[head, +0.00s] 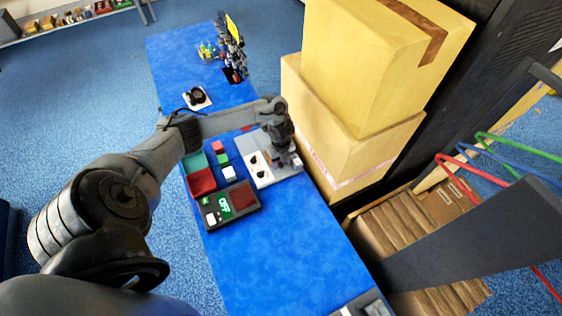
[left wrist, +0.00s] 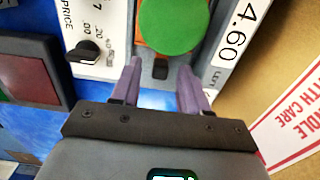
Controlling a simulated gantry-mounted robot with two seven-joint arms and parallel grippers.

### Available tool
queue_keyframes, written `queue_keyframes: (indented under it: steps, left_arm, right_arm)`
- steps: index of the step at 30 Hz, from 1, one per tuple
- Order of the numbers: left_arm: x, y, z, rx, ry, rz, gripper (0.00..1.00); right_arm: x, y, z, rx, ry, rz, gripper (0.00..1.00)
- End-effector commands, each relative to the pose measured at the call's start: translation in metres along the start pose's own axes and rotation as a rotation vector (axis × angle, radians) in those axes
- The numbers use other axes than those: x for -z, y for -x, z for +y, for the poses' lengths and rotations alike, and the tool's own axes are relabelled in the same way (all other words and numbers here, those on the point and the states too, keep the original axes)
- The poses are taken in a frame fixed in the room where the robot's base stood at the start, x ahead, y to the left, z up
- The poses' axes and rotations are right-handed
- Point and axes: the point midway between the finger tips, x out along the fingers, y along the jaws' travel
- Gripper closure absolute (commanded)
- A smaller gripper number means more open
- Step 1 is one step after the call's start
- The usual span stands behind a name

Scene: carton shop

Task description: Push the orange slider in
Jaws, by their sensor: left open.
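The orange slider (left wrist: 148,42) shows in the left wrist view as a strip partly covered by a round green disc (left wrist: 174,22). A small dark tab (left wrist: 160,69) sits at its near end. My left gripper (left wrist: 160,78) is open, one purple finger on each side of the tab; I cannot tell whether they touch it. In the head view, my left gripper (head: 287,162) is over the right part of this panel (head: 262,178), hiding most of the slider. My right gripper is not in view.
Stacked cartons (head: 345,140) stand close to the right of the panel. A dark box with a green display (head: 224,206) and red and green trays (head: 201,182) lie to the left.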

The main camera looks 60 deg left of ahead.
Motion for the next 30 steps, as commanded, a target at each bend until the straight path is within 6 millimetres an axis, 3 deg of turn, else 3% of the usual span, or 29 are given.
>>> queue_keyframes:
  steps: [9,18,26,30]
  left_arm:
    - [0.0,-0.002,0.0,0.0,0.001,-0.001,0.57]
    - [0.0,-0.001,0.0,0.0,0.001,-0.001,1.0]
    - [-0.001,-0.001,0.0,0.0,0.001,-0.001,1.0]
    - [-0.017,-0.003,0.012,-0.004,0.022,-0.003,1.0]
  right_arm:
    - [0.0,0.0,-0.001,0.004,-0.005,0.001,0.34]
    - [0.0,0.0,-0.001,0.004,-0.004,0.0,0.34]
    - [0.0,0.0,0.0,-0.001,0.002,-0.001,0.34]
    - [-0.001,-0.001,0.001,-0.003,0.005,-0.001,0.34]
